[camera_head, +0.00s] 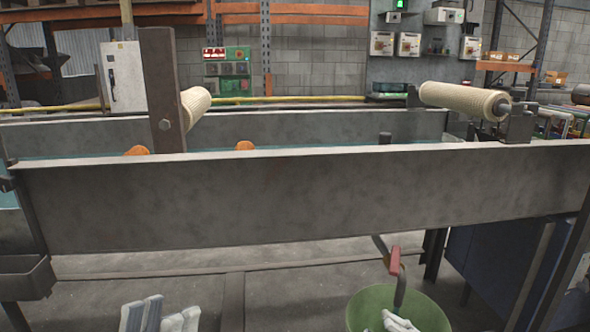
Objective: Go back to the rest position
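A cream mesh tube (465,100) lies on a dark shaft at the right, above the far side of a long grey metal trough (300,195). Another mesh tube (196,105) shows at the left, partly hidden by a brown upright post. My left gripper (163,315) is at the bottom edge, left of centre, in front of the trough and far from both tubes. Its pale grey fingers point up; their gap is unclear. Pale fingertips, seemingly my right gripper (398,322), show at the bottom edge against a green bucket (375,304). Nothing is seen held in either.
A red-handled lever (395,261) rises in front of the trough, above the bucket. A small grey metal bin (27,278) hangs at the trough's left end. A blue panel (490,265) stands at the right. Bare floor shows between the grippers.

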